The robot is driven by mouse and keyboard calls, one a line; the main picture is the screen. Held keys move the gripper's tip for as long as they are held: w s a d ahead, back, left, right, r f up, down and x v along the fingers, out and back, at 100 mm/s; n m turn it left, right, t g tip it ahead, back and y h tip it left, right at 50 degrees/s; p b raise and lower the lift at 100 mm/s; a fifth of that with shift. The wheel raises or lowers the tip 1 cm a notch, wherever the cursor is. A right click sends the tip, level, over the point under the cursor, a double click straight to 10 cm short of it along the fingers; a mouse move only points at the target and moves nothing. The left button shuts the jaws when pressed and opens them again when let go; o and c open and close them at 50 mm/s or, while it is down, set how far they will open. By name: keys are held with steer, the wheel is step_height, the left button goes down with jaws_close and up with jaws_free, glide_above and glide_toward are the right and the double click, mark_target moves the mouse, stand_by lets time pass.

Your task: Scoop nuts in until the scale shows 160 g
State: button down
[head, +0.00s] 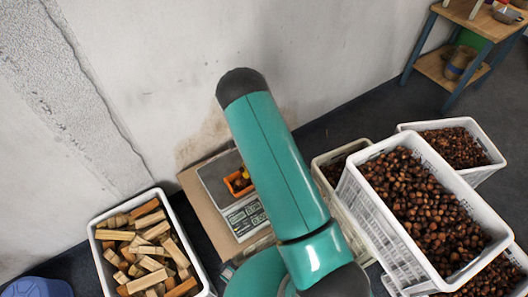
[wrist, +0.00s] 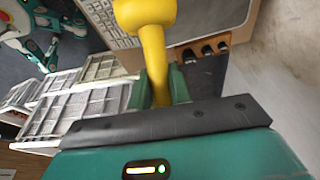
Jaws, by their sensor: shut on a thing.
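My gripper (wrist: 160,88) is shut on the yellow handle (wrist: 157,60) of what looks like a scoop. Its far end runs out of the top of the wrist view, so I cannot see whether it holds nuts. The scale (head: 215,181) stands by the wall in the head view, partly hidden by my arm. Its display (head: 246,217) is too small to read. A small orange container (head: 236,188) sits on its plate, with something yellow at it. Chestnuts (head: 420,205) fill a white crate (head: 385,237) at the right. The scale's plate and keypad (wrist: 103,14) show in the wrist view.
More white crates of chestnuts (head: 452,147) stand around the big one at the right. A white crate of wood pieces (head: 147,243) stands at the left. A wooden table with blue legs (head: 482,18) is at the back right. The wall is close behind the scale.

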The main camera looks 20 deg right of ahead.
steer(key=shift+a+r+h, duration=0.35)
steer(key=shift+a+h, duration=0.15)
steer(key=shift+a, duration=0.1)
steer(key=shift+s+a+r+h, duration=0.1)
steer(key=shift+a+r+h, duration=0.25)
steer(key=shift+a+h, duration=0.25)
steer(key=shift+s+a+r+h, duration=0.1)
steer(key=shift+a+r+h, duration=0.2)
steer(key=shift+a+h, duration=0.3)
steer(key=shift+a, duration=0.1)
